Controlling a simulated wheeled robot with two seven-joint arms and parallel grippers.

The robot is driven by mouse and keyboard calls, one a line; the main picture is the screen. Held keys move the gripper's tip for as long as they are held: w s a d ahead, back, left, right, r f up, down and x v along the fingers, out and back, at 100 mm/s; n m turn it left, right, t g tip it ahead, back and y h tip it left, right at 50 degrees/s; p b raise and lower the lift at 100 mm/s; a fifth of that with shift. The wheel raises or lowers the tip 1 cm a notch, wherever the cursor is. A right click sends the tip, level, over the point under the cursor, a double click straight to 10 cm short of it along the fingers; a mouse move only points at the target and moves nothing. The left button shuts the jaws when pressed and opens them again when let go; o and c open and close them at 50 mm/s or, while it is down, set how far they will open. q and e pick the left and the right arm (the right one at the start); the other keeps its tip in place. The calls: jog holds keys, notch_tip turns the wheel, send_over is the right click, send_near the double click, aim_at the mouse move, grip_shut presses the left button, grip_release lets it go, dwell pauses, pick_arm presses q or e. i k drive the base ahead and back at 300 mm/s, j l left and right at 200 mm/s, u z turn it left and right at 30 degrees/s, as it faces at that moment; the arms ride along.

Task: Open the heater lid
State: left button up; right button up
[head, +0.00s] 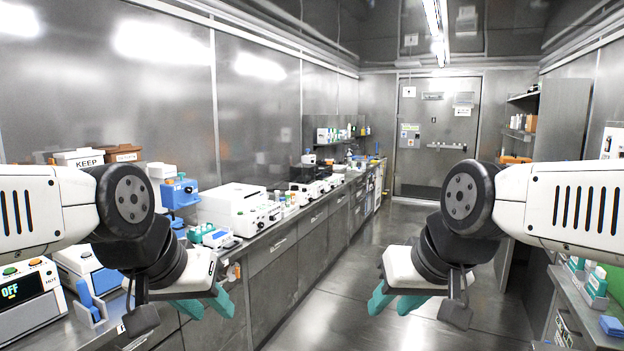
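A white device with a black display reading OFF, a HOT label and coloured buttons (30,292) stands at the lower left on the left bench, cut by the picture edge; it looks like the heater. I cannot make out its lid or whether it is open. My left gripper (204,303) has teal fingers spread apart and empty, to the right of this device, in front of the bench drawers. My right gripper (395,302) is also open and empty, above the aisle floor, far from the device.
A white and blue device (88,270) stands right beside the OFF device. Further along the left bench are a blue device (180,193), a large white machine (232,207) and several small items. A right bench (568,295) holds bottles. The aisle floor (330,310) is clear.

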aim_at(295, 170)
jog(key=i+j+z, duration=0.15)
jog(key=i, duration=0.4)
jog(key=i+j+z, duration=0.15)
jog(key=i, duration=0.35)
jog(key=i+l+z, duration=0.1)
jog(key=i+z, duration=0.15)
jog(key=i, duration=0.75)
jog(key=i+j+z, duration=0.15)
jog(key=i+z, duration=0.15)
jog(key=i, duration=0.7)
jog(key=i+u, duration=0.35)
jog(key=i, duration=0.25)
jog(key=i+l+u, duration=0.3)
jog(key=i, duration=0.3)
jog(key=i+j+u, duration=0.1)
jog(key=i+u, duration=0.15)
jog(key=u, duration=0.15)
jog(key=i+u, duration=0.5)
jog(key=u, duration=0.25)
jog(key=i+u, duration=0.2)
jog(key=u, duration=0.15)
